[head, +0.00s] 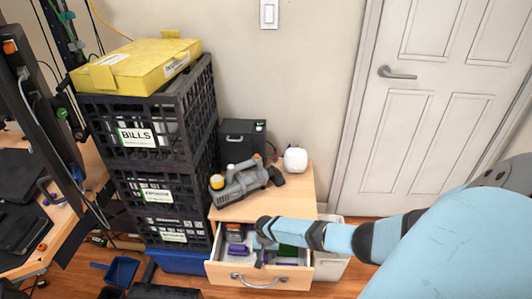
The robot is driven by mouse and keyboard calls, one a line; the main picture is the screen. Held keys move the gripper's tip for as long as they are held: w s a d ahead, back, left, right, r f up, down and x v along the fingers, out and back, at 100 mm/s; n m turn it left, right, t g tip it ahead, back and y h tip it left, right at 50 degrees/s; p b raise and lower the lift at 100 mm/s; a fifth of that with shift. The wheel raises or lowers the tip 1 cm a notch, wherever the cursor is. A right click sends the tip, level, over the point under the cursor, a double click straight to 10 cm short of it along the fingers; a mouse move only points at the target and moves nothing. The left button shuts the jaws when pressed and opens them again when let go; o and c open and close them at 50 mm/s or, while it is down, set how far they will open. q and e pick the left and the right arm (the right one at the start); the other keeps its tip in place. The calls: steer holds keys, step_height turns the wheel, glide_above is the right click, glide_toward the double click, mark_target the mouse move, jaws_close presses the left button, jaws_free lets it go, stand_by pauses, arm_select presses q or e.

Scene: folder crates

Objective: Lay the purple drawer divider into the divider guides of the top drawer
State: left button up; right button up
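The top drawer (222,274) of the wooden cabinet is pulled open at the lower middle of the head view. A small purple piece (237,250), possibly the divider, shows inside it to the left of my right gripper. My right gripper (262,257) points down into the drawer, and my light blue arm reaches in from the right. The fingers are small and dark here, so I cannot tell if they are open or hold anything. The divider guides are too small to make out, and my arm hides part of the drawer. My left gripper is out of view.
A grey power tool (240,182) and a white rounded object (295,159) stand on the cabinet top (290,190). Stacked black crates (150,185) rise close on the left, with a yellow folder box (135,65) on top. A pale bin (328,266) stands right of the drawer.

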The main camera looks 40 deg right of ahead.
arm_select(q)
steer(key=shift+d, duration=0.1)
arm_select(e)
step_height(320, 180, up, 2)
steer(key=shift+r+p, duration=0.2)
steer(key=shift+p, duration=0.45)
arm_select(q)
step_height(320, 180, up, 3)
steer(key=p, duration=0.3)
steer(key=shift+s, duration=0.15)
arm_select(e)
step_height(320, 180, up, 11)
steer(key=shift+r, duration=0.2)
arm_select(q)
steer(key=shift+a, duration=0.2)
